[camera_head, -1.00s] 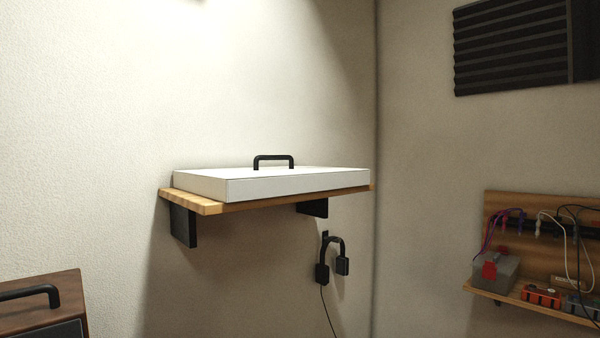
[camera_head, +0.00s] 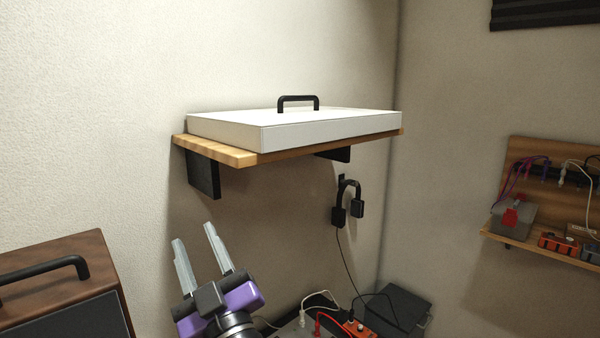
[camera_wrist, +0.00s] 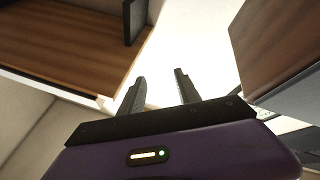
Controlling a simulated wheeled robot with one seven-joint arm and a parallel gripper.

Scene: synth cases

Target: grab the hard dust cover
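The hard dust cover (camera_head: 330,134) is a flat white box-shaped lid with a black bar handle (camera_head: 298,102) on top. It lies on a wooden wall shelf (camera_head: 222,151). My gripper (camera_head: 194,233) is below the shelf and to its left in the head view, pointing up, with its two pale fingers apart and nothing between them. In the wrist view my gripper (camera_wrist: 158,81) also shows two spread, empty fingers. The cover is not clearly seen in the wrist view.
Black brackets (camera_head: 203,175) hold the shelf. Headphones (camera_head: 348,203) hang below it. A brown cabinet with a black handle (camera_head: 45,268) stands at the lower left. Cables and an orange box (camera_head: 358,331) lie at the bottom. A wooden rack (camera_head: 550,170) with cables is at the right.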

